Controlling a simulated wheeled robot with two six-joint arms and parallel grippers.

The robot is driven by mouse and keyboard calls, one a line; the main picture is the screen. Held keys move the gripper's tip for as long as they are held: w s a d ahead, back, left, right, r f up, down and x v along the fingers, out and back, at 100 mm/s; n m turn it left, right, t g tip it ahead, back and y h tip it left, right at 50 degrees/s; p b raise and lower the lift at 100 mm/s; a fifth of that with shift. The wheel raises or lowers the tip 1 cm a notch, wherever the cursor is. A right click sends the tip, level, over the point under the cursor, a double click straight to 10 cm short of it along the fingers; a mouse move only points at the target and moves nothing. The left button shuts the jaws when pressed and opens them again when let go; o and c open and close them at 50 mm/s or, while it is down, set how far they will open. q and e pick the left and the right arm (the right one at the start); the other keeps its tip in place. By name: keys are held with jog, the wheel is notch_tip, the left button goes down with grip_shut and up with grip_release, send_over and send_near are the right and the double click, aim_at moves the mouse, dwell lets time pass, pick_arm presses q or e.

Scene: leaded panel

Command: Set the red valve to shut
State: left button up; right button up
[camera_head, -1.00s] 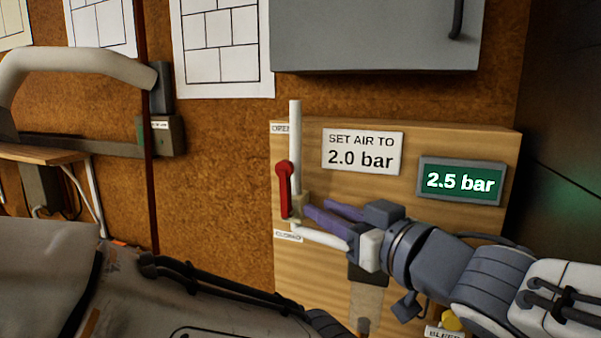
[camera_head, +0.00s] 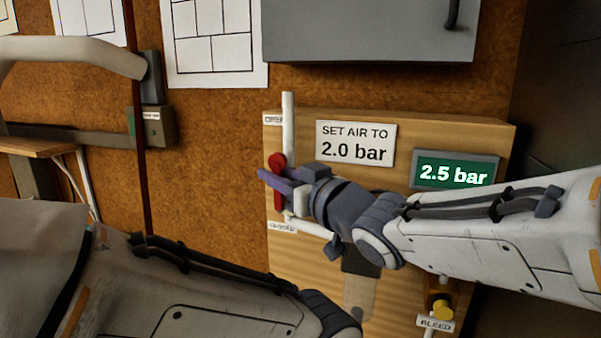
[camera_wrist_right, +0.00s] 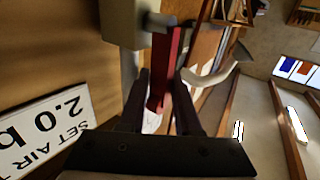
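The red valve handle (camera_head: 277,161) is on a wooden panel, on a white upright pipe, between an OPEN label above and a lower label partly covered by my arm. The handle points downward along the pipe. My right gripper (camera_head: 268,179) is across the handle's lower part. In the right wrist view the red handle (camera_wrist_right: 165,75) lies between the two dark fingers of the right gripper (camera_wrist_right: 161,80). Narrow gaps seem to show beside it, so the fingers look open around it. My left gripper is not in view; its arm crosses the lower left.
A sign (camera_head: 356,143) reads "SET AIR TO 2.0 bar". A green display (camera_head: 455,172) beside it reads 2.5 bar. A yellow knob (camera_head: 440,308) above a BLEED label (camera_head: 435,324) is low on the panel. A grey cabinet (camera_head: 365,30) hangs above.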

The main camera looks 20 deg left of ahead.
jog(key=shift+c, duration=0.4)
grip_shut()
dwell(1.0)
